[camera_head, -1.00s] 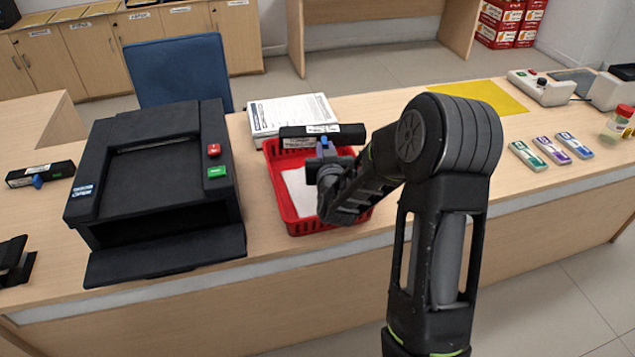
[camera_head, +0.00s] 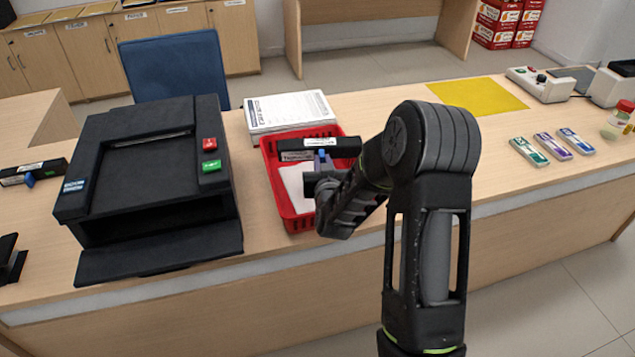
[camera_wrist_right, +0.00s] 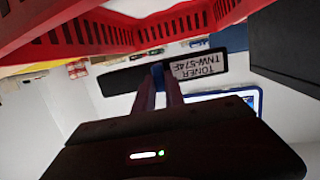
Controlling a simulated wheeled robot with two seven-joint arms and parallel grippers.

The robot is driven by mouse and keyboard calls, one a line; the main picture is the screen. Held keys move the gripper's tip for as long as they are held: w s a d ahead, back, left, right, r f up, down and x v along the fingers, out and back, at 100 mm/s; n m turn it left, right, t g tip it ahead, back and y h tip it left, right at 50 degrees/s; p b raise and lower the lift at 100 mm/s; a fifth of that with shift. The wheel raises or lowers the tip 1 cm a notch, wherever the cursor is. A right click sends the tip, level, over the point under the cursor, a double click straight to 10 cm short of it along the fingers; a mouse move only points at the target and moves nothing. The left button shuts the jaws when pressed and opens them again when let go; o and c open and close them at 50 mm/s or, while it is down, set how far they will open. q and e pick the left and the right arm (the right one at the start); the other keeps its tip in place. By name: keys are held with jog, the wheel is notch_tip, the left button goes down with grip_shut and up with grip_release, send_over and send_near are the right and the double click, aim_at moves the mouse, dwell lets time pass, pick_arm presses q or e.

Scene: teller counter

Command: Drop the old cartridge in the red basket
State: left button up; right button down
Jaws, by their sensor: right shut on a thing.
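A black toner cartridge (camera_head: 335,147) with a white label hangs level over the far part of the red basket (camera_head: 289,219). My right gripper (camera_head: 321,165) is shut on its blue tab. The cartridge looks at or just above rim height; whether it touches the basket cannot be told. In the right wrist view, the cartridge (camera_wrist_right: 120,80) shows its label upside down, with the fingers (camera_wrist_right: 158,82) on the tab and the red basket (camera_wrist_right: 150,30) close by. White paper (camera_head: 296,186) lies in the basket. My left gripper is not in view.
A black printer (camera_head: 145,150) with red and green buttons stands left of the basket. Another black cartridge (camera_head: 50,168) with a blue tab lies at far left. A paper stack (camera_head: 290,110) sits behind the basket. A yellow mat (camera_head: 478,95) lies to the right.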

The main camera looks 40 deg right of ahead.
jog(key=shift+r, duration=0.1)
jog(key=c, duration=1.3)
grip_release()
jog(key=shift+c, duration=0.2)
jog(key=shift+s+a, duration=0.1)
jog(key=shift+s, duration=0.05)
jog(key=b+v, duration=0.1)
jog(key=v, duration=0.6)
jog(key=shift+s+a, duration=0.15)
jog(key=shift+s, duration=0.05)
